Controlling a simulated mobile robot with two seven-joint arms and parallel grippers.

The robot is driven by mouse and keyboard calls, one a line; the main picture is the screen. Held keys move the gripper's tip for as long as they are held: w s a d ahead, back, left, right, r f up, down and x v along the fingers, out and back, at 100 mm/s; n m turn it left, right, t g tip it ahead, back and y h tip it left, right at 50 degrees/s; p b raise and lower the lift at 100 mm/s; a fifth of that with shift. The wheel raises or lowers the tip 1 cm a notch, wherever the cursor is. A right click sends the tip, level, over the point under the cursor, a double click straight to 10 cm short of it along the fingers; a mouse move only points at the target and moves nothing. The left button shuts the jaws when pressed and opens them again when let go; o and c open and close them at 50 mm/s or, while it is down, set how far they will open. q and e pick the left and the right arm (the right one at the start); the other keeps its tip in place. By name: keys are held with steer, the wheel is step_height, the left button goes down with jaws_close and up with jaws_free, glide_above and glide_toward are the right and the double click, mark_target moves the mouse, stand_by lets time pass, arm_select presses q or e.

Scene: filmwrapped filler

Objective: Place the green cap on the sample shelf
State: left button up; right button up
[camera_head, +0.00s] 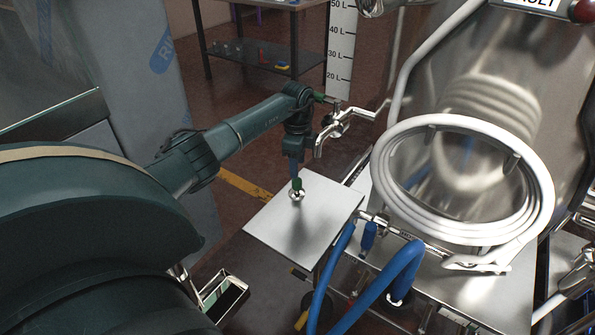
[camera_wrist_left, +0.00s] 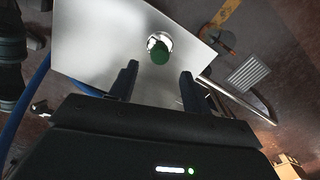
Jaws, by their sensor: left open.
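The green cap (camera_head: 297,184) sits on a small shiny metal piece (camera_head: 297,195) on a flat metal plate (camera_head: 318,213). In the left wrist view the green cap (camera_wrist_left: 160,55) lies in line with the gap between the fingers, beyond the fingertips. My left gripper (camera_head: 295,176) points down right above the cap. In the left wrist view my left gripper (camera_wrist_left: 159,72) is open, with nothing between its fingers. A dark rack with a lower shelf (camera_head: 233,58) bearing small items stands at the back; I cannot tell if it is the sample shelf. My right gripper is not in view.
A coiled white hose (camera_head: 540,190) and a large steel vessel (camera_head: 500,75) stand right of the plate. Blue hoses (camera_head: 385,285) and a metal tap (camera_head: 338,123) are close to it. A film-wrapped object (camera_head: 125,45) stands left. Open floor (camera_head: 225,115) lies behind my arm.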

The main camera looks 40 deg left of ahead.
mark_target(297, 180)
arm_select(q)
steer(key=shift+r+p, duration=0.4)
steer(key=shift+r, duration=1.95)
